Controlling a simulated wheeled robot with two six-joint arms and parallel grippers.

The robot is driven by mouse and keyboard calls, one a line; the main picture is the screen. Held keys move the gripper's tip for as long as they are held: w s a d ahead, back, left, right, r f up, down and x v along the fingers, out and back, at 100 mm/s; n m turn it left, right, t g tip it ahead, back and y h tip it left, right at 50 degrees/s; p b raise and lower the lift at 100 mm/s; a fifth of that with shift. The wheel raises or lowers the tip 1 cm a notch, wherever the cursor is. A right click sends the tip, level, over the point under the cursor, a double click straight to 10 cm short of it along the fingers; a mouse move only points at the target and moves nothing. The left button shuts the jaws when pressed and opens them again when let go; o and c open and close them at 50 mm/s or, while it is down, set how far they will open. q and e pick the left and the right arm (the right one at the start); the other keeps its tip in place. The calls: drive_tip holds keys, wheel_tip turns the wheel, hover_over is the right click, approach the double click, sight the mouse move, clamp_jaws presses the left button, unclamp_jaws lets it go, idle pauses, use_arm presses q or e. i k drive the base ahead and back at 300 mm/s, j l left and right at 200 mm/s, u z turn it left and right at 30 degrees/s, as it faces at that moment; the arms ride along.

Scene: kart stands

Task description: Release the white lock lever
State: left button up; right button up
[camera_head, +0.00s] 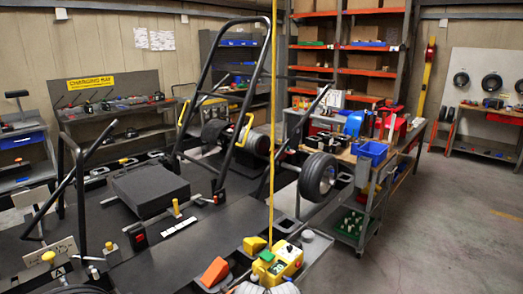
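I cannot clearly pick out the white lock lever. A flat white strip (180,227) lies on the dark platform (190,262) near a red-and-black block (138,237); I cannot tell whether it is a lever or a label. Small pale parts (92,270) show at the lower left, too small to make out. A black tubular frame (262,72) stands on the platform beside a dark grey box (150,188). Neither of my grippers can be made out in the head view.
A yellow pole (272,130) rises in the middle from beside a yellow box (287,258). Orange wedges (215,271) lie nearby. A black wheel (318,177) stands before a cart (352,229) with a blue bin (371,152). The floor (445,225) at right is clear.

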sight(95, 273)
drive_tip(key=u, duration=1.4)
drive_tip(key=l+u, duration=0.25)
drive_tip(key=u, duration=0.25)
drive_tip(key=i+l, duration=0.05)
